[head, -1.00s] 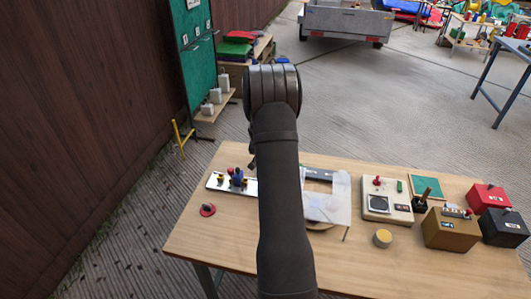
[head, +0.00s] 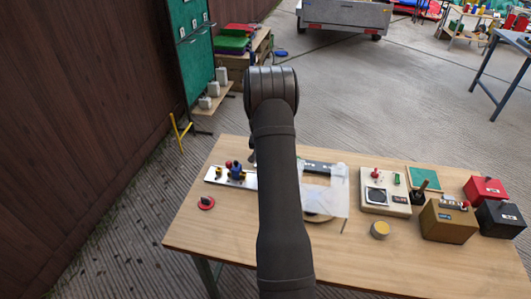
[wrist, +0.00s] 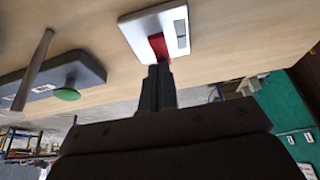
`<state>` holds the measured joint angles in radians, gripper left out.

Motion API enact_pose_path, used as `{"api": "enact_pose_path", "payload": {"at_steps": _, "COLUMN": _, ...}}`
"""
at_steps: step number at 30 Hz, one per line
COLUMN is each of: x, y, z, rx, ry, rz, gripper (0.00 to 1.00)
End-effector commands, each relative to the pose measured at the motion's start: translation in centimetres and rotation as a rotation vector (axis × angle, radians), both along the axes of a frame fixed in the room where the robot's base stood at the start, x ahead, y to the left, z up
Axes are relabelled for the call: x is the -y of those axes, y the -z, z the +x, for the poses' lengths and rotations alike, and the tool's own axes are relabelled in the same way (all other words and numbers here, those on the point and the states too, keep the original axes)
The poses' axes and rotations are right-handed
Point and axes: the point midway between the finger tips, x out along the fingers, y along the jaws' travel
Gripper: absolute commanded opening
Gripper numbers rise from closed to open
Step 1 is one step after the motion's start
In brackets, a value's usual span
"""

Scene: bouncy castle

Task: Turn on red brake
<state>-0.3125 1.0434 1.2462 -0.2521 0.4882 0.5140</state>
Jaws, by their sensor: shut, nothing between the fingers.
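In the wrist view, a white plate (wrist: 130,27) on the wooden table carries a red rocker-like part (wrist: 157,45) and a small grey label-like strip. My gripper (wrist: 157,70) is shut and empty, with its fingertips right at the red part's near edge. I cannot tell whether they touch it. In the head view my arm hides the gripper and this plate. No thing there is clearly marked as a brake.
A grey box with a green button (wrist: 67,94) and a metal rod (wrist: 33,70) lie left of my gripper in the wrist view. In the head view, a clear sheet (head: 328,190), a yellow disc (head: 380,230), and brown (head: 448,225), red (head: 485,190) and black (head: 502,220) boxes share the table.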

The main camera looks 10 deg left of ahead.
Motion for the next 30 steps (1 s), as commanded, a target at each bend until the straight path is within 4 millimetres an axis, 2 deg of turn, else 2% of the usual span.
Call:
{"api": "enact_pose_path", "payload": {"at_steps": 10, "x": 0.0, "y": 0.2, "z": 0.1, "rx": -0.025, "ry": 0.0, "rz": -0.001, "gripper": 0.0}}
{"api": "enact_pose_path", "payload": {"at_steps": 21, "x": 0.0, "y": 0.1, "z": -1.4, "rx": -0.025, "ry": 0.0, "rz": 0.0, "gripper": 0.0}}
{"api": "enact_pose_path", "payload": {"at_steps": 30, "x": 0.0, "y": 0.1, "z": -1.5, "rx": -0.025, "ry": 0.0, "rz": -0.001, "gripper": 0.0}}
